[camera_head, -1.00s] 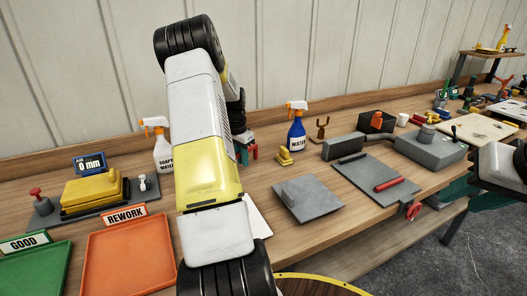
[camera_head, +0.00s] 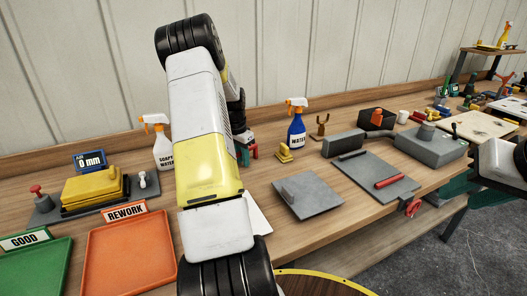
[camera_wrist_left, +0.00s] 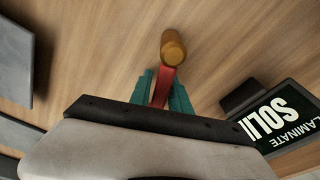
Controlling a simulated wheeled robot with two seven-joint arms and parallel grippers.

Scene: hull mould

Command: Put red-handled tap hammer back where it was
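The red-handled tap hammer (camera_wrist_left: 164,85) is between the teal fingers of my left gripper (camera_wrist_left: 165,92) in the left wrist view. The fingers are closed on its red handle, and its round yellow-brown head points away from the gripper. Wood tabletop lies behind it; I cannot tell whether the hammer touches it. In the head view, my left gripper (camera_head: 243,154) shows partly behind my own arm, at the back of the bench, with a bit of red at its tip.
A soapy-water spray bottle (camera_head: 162,150) and a water spray bottle (camera_head: 296,132) stand either side of the left gripper. An orange rework tray (camera_head: 130,255) and green good tray (camera_head: 35,270) lie front left. A dark sign (camera_wrist_left: 275,120) reads partly "SOLI", "LAMINATE".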

